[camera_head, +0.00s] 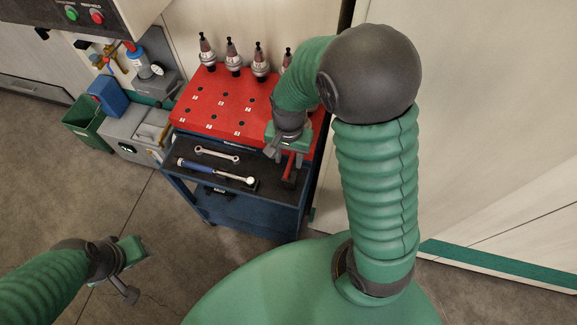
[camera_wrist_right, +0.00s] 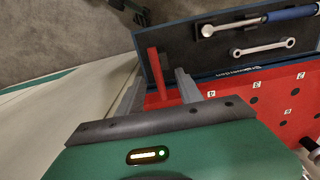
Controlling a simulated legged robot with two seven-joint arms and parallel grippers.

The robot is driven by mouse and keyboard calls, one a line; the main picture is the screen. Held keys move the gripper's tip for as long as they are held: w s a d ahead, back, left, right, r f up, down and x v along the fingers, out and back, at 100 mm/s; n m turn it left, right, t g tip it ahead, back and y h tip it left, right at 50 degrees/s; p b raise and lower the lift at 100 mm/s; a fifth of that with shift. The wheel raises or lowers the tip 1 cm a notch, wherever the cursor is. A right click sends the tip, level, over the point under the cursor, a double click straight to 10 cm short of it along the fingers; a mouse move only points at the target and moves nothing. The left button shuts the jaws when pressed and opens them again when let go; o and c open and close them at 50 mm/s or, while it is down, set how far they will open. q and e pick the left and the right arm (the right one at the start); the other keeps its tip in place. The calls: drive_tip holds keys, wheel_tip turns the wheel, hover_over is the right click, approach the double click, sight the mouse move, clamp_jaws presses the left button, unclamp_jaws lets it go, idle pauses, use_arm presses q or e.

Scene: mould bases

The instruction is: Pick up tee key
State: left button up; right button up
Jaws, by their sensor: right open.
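The tee key, seen as a red bar (camera_head: 290,169), is at the right end of the dark tool tray (camera_head: 225,160) on the blue cart. In the right wrist view its red bar (camera_wrist_right: 157,72) shows between my fingers; the rest of the key is hard to make out. My right gripper (camera_head: 284,156) is open above that end of the tray, with one finger on each side of the red bar in the wrist view (camera_wrist_right: 160,88). I cannot tell whether the fingers touch it. My left gripper (camera_head: 132,270) hangs over the floor, away from the cart.
A pale cabinet wall (camera_head: 480,120) stands close on the right. A green bin (camera_head: 85,120) is at left.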

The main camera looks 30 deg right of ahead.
sight(290, 163)
wheel_tip(290, 163, down, 5)
drive_tip(key=shift+s+d+b, duration=0.1)
drive_tip(key=shift+d+b, duration=0.05)
drive_tip(key=shift+b, duration=0.2)
drive_tip(key=shift+r, duration=0.1)
drive_tip(key=shift+c, duration=1.2)
clamp_jaws()
